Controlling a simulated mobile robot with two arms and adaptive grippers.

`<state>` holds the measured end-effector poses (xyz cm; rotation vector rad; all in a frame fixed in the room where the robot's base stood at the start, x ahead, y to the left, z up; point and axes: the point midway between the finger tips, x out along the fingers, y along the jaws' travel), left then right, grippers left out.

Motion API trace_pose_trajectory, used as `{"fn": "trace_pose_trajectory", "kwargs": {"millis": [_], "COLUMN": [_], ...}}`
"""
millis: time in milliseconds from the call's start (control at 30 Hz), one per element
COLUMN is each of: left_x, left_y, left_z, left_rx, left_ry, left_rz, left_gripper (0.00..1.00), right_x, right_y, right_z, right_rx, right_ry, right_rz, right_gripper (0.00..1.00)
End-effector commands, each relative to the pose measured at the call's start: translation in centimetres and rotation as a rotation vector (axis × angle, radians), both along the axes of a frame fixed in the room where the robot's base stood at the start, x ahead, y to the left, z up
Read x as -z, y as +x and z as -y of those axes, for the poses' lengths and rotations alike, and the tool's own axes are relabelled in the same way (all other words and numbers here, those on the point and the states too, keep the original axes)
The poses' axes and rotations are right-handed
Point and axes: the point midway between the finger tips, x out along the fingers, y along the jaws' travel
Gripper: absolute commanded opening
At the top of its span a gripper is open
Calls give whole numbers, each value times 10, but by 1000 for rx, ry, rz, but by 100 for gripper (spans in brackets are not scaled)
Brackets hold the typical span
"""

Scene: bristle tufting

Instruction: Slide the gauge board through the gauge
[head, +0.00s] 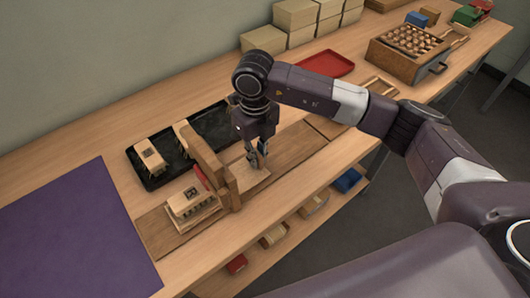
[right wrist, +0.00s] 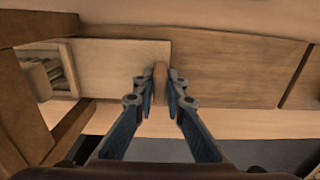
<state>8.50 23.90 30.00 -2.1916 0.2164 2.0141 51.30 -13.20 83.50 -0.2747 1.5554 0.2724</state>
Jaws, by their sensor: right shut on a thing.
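The gauge (head: 207,165) is an upright wooden frame standing across a brown wooden track (head: 165,232). It also shows at the left of the right wrist view (right wrist: 28,125). The gauge board (head: 240,178) is a flat pale board lying on the track on the right side of the gauge; in the right wrist view its left end (right wrist: 110,62) reaches the gauge opening. My right gripper (head: 258,163) is shut on the board's small upright wooden handle (right wrist: 160,80), near the board's right end. A pale brush block (head: 190,200) with tufts sits left of the gauge. My left gripper is not in view.
A black tray (head: 152,181) with pale blocks lies behind the gauge. A purple mat (head: 75,230) covers the left of the bench. A red tray (head: 327,64), stacked boxes (head: 295,15) and a wooden case (head: 395,65) stand farther back. The track to the right is bare.

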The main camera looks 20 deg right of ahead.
Motion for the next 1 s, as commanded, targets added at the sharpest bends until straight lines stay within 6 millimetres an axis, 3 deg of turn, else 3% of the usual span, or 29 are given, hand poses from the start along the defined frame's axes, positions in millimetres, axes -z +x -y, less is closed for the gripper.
{"fn": "trace_pose_trajectory", "kwargs": {"millis": [200, 667, 700, 833, 1000], "left_x": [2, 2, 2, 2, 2], "left_y": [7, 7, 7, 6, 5], "left_z": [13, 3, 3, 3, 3], "left_rx": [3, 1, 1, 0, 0], "left_ry": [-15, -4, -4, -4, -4], "left_rz": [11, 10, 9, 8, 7], "left_gripper": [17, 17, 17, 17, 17], "right_x": [-2, -2, -2, -2, -1], "right_y": [-6, -7, -7, -7, -7], "right_z": [-19, -23, -23, -22, -22], "right_rx": [-2, 0, 0, 0, 0], "right_ry": [3, 3, 3, 2, 2], "right_rz": [3, 4, 4, 3, 2], "right_gripper": [0, 0, 13, 28, 29]}}
